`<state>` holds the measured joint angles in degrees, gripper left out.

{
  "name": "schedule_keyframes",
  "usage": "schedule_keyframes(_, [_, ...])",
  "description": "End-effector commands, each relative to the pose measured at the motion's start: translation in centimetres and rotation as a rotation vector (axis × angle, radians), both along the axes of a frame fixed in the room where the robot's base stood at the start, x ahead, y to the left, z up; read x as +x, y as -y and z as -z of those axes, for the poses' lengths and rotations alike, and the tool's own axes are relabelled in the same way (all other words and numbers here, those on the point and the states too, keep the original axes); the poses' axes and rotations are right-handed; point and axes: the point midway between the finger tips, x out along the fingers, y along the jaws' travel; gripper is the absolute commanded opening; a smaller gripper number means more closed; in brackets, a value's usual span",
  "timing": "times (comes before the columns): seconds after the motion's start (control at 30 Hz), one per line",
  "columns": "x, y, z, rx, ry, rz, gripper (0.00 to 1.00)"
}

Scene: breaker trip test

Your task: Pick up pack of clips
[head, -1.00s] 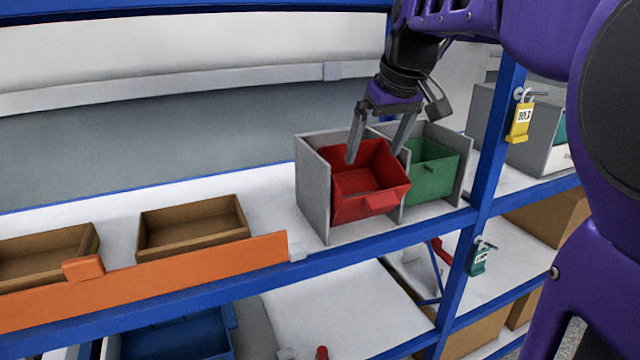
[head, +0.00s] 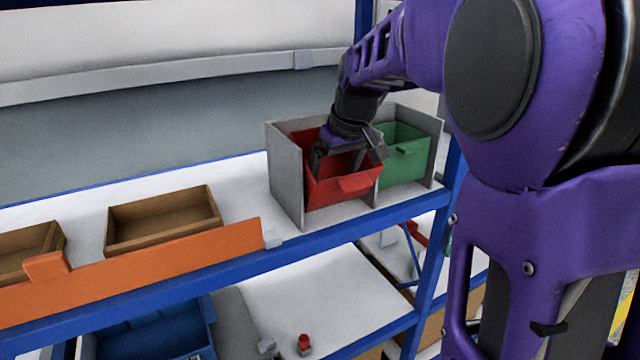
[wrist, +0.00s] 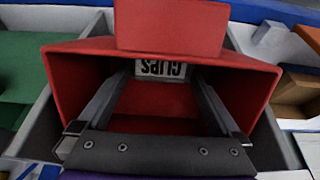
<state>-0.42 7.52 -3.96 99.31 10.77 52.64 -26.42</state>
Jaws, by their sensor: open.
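The pack of clips (wrist: 162,69) shows in the wrist view as a pale block with dark lettering reading CLIPS upside down. It is inside the red bin (head: 345,187), which also fills much of the wrist view (wrist: 170,30). My gripper (head: 346,166) reaches down into the red bin. In the wrist view its two fingers are spread, one on each side of the pack's label. I cannot tell whether they touch the pack. In the head view the bin's front wall and my gripper hide the pack.
A green bin (head: 403,158) stands to the right, behind a grey divider. Grey side panels (head: 285,172) flank the bins. Brown trays (head: 163,222) with an orange front rail (head: 150,272) are to the left.

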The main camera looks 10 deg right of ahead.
Motion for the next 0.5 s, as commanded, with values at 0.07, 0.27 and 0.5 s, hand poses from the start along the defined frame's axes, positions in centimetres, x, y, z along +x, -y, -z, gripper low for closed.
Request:
schedule_keyframes(0.07, [0.08,-0.03,0.16,0.000,0.001,0.000,1.00])
schedule_keyframes(0.27, [0.07,-0.01,0.12,0.000,0.001,0.000,0.93])
schedule_keyframes(0.5, [0.06,-0.01,0.11,0.000,0.001,0.000,0.50])
